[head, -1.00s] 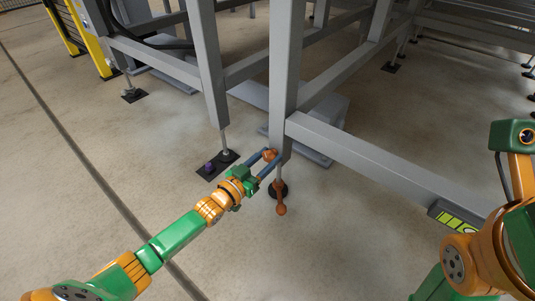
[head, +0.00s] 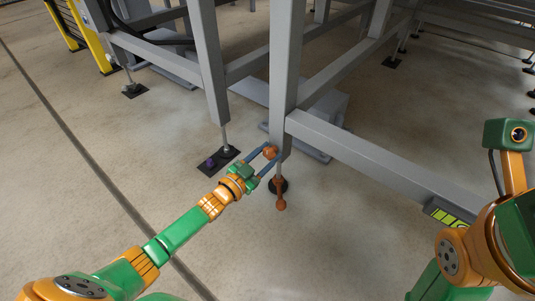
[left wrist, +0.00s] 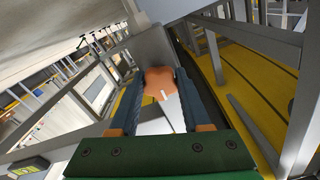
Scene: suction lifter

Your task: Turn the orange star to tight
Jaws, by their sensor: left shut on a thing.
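The orange star (head: 270,152) is a small knob on the side of a grey frame post, low down near the post's foot.
The grey post (head: 285,90) joins a long grey beam (head: 380,165) running right. An orange-brown handle (head: 280,195) hangs below the post by a dark round foot. A purple knob (head: 211,162) sits on a dark floor plate. The floor in front is clear.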

